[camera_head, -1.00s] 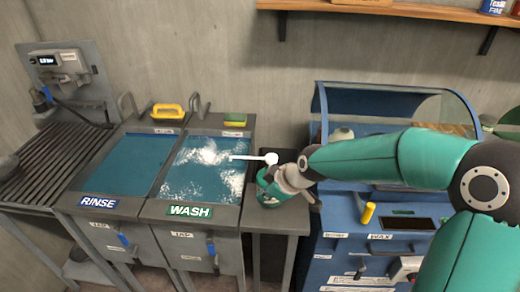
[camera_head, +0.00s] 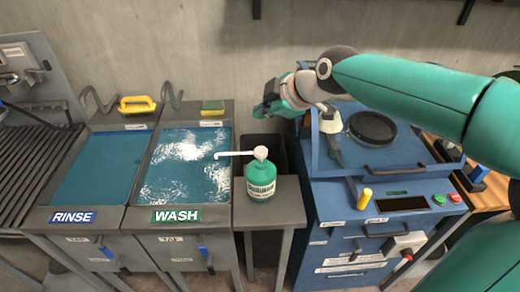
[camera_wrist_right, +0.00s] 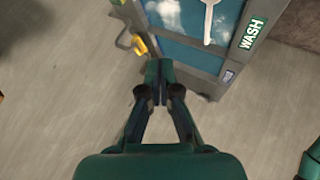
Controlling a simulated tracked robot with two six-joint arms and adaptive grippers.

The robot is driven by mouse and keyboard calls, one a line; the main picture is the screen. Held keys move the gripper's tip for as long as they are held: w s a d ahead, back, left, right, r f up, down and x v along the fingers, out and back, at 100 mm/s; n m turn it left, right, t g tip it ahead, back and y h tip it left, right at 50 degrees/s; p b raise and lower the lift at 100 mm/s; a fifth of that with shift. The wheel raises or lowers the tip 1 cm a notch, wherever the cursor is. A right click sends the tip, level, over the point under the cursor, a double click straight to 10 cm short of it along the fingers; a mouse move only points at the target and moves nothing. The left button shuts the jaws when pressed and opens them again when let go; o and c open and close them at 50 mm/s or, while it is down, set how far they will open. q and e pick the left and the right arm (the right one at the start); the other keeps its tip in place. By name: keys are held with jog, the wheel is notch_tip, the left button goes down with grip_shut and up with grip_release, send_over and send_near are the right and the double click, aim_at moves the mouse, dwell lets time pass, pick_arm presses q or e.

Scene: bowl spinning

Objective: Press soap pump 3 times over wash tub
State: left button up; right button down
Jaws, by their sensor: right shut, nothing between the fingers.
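The soap pump (camera_head: 261,180) is a green bottle with a white label and pump head, upright on the grey side table right of the wash tub (camera_head: 140,217). Its long white spout points left over the tub's water, which has white patches. My right gripper (camera_head: 264,107) is above and behind the bottle, apart from it. In the right wrist view the same gripper (camera_wrist_right: 160,70) has its fingers together with nothing between them. The spout (camera_wrist_right: 209,20) and the tub's WASH sign (camera_wrist_right: 251,34) show at its top. My left gripper is not in view.
The rinse tub (camera_head: 45,217) stands left of the wash tub. A yellow-handled brush (camera_head: 137,104) and a green sponge (camera_head: 212,107) lie at the back edge. A blue machine (camera_head: 340,215) stands right of the side table. A dark bin (camera_head: 262,142) is behind the bottle.

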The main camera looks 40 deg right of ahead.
jog(key=b, duration=0.5)
send_over(262, 151)
notch_tip(262, 151, down, 7)
jog(key=shift+s+f, duration=0.1)
jog(key=shift+f, duration=0.05)
jog(key=shift+f+b, duration=0.65)
jog(key=shift+b, duration=0.25)
dwell(0.3)
jog(key=shift+f+b, duration=0.35)
jog(key=shift+b, duration=0.2)
